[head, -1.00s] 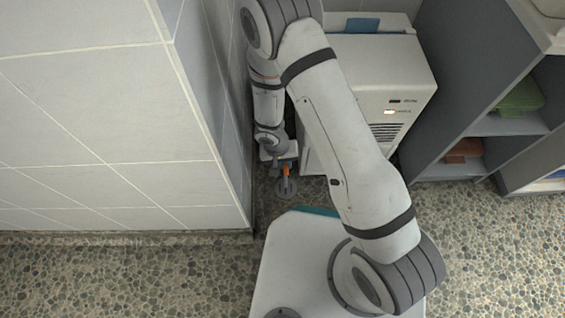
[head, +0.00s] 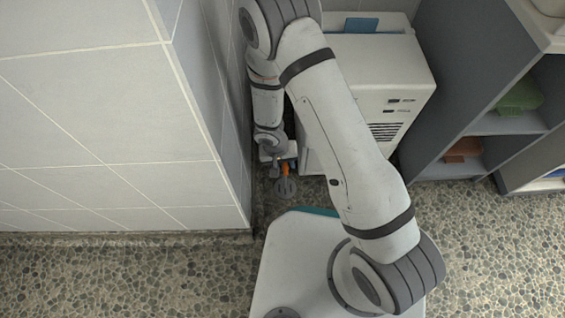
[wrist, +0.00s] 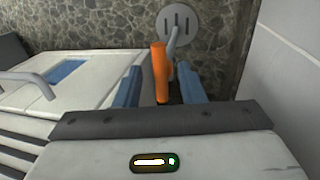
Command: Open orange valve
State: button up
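The orange valve handle (wrist: 159,72) stands between the two blue fingers of my gripper (wrist: 162,86) in the wrist view. The fingers are apart, with a gap visible on each side of the handle. In the head view the orange handle (head: 285,170) shows as a small patch below the end of my arm, in the narrow space between the tiled wall and the white machine. My gripper (head: 279,167) is there beside it, partly hidden by my arm.
A round grey drain cover (wrist: 177,24) with a grey pipe lies just beyond the handle. The white machine (head: 385,75) stands close on the right, the tiled wall (head: 110,110) on the left. Grey shelves (head: 510,122) stand farther right. The pebbled floor in front is open.

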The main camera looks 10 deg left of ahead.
notch_tip(320, 180, up, 8)
jog(key=a+p, duration=0.1)
jog(key=p, duration=0.3)
jog(key=shift+s+a+f, duration=0.15)
jog(key=shift+a, duration=0.05)
